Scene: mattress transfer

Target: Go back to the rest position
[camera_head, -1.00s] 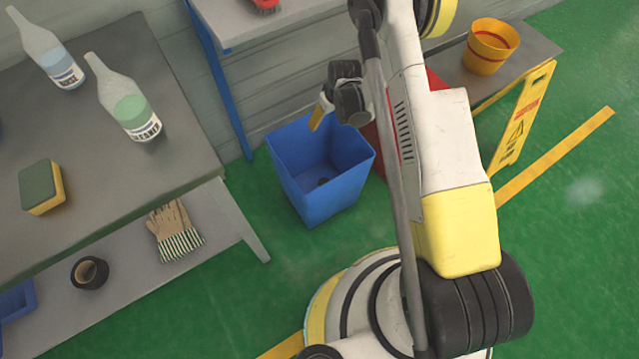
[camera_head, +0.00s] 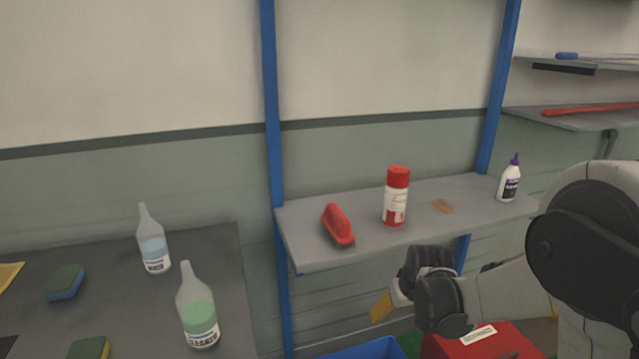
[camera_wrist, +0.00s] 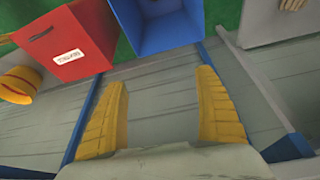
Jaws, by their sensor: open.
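My gripper (camera_wrist: 160,105) shows in the wrist view as two yellow fingers set wide apart with nothing between them. It is open and empty. In the head view one yellow fingertip of it (camera_head: 381,308) shows at the lower middle, in front of and below the wall shelf. The rest of the fingers is hidden there behind my wrist. A blue bin (camera_wrist: 180,25) and a red box (camera_wrist: 65,42) lie beyond the fingertips in the wrist view.
A grey shelf (camera_head: 310,243) holds a red brush (camera_head: 338,225), a red-capped can (camera_head: 396,197) and a white bottle (camera_head: 509,180). The table (camera_head: 120,300) at left holds a blue-liquid bottle (camera_head: 152,245), a green-liquid bottle (camera_head: 197,312) and sponges. The blue bin's rim (camera_head: 370,350) is just visible.

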